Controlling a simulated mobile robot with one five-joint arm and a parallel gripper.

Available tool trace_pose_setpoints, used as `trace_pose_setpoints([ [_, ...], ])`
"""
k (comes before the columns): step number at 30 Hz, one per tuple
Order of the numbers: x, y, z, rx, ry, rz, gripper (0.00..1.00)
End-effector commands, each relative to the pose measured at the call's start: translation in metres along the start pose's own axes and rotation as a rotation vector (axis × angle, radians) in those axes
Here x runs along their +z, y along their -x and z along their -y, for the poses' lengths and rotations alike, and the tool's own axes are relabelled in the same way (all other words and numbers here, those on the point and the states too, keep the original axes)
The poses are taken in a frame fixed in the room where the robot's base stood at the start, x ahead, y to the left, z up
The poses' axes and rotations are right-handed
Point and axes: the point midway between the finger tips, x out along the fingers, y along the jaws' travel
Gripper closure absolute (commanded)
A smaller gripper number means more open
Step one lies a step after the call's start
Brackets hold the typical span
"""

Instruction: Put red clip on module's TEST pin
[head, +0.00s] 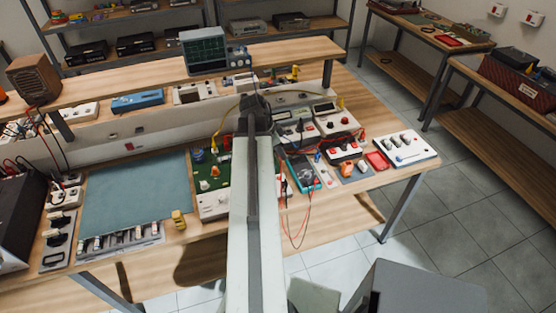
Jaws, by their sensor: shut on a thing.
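My arm reaches away over the bench, and my gripper (256,106) is at its far dark end. Its fingertips and whatever sits between them are hidden, so I cannot make out what it is shut on. A green circuit-board module (209,172) lies left of my arm, partly covered by it. Its TEST pin is too small to pick out. A thin red lead (292,243) hangs over the bench's front edge below the teal multimeter (303,172). One end goes up beside my arm. I cannot clearly identify the red clip.
A blue-grey mat (137,195) covers the left bench. A yellow lead (220,122) arches behind my gripper. An oscilloscope (204,50) stands on the raised shelf.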

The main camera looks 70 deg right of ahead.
Motion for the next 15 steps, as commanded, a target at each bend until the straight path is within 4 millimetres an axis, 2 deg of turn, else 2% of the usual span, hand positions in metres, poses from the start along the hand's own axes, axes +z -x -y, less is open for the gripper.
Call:
trace_pose_setpoints([
  [3,0.014,-0.022,0.001,-0.002,0.006,0.0,1.0],
  [6,0.022,-0.037,0.001,-0.002,0.009,0.0,1.0],
  [10,0.02,-0.032,0.001,-0.003,0.01,0.0,1.0],
  [15,0.023,-0.038,0.001,-0.003,0.01,0.0,1.0],
])
